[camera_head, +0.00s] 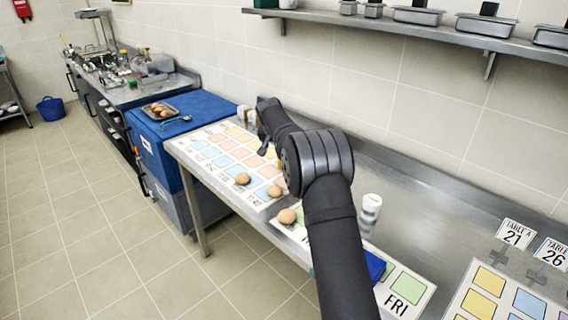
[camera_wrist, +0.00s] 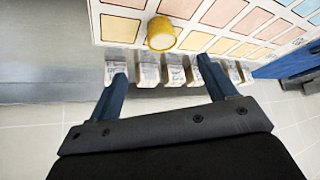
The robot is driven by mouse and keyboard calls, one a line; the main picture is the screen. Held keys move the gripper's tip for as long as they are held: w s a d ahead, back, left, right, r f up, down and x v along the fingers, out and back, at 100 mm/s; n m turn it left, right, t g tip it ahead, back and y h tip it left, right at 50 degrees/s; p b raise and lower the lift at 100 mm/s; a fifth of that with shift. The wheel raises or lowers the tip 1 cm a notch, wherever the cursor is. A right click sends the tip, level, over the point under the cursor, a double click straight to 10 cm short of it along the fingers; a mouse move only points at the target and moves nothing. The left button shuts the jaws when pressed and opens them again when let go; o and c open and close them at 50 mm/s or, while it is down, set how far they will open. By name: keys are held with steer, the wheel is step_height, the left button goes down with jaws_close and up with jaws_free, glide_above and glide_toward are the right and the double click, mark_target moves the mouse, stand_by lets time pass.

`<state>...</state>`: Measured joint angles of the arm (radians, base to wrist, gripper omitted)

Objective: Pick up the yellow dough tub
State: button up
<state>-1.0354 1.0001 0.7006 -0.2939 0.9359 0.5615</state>
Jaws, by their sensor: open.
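The yellow dough tub (camera_wrist: 162,34) stands on a printed board of coloured squares (camera_wrist: 122,28), near the board's edge in the wrist view. My gripper (camera_wrist: 163,74) is open and empty, its two blue fingers spread wide. The tub lies beyond the fingertips, roughly in line with the gap between them, and not touching them. In the head view my arm covers most of the tub; only a small yellow sliver (camera_head: 279,163) shows beside it. My gripper's fingers are hard to make out there.
Several small white packets (camera_wrist: 175,73) stand in a row by the board, close to my fingertips. Round brown buns (camera_head: 242,179) lie on the boards. A white shaker (camera_head: 370,212) stands on the steel counter (camera_head: 420,215) right of my arm. A shelf (camera_head: 400,30) runs above.

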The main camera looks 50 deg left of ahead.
steer(key=x, duration=0.8)
steer(key=shift+f, duration=0.1)
steer(key=shift+x, duration=3)
steer(key=shift+w+a, duration=0.15)
steer(key=shift+c, duration=0.3)
steer(key=shift+r, duration=0.2)
steer(key=c, duration=1)
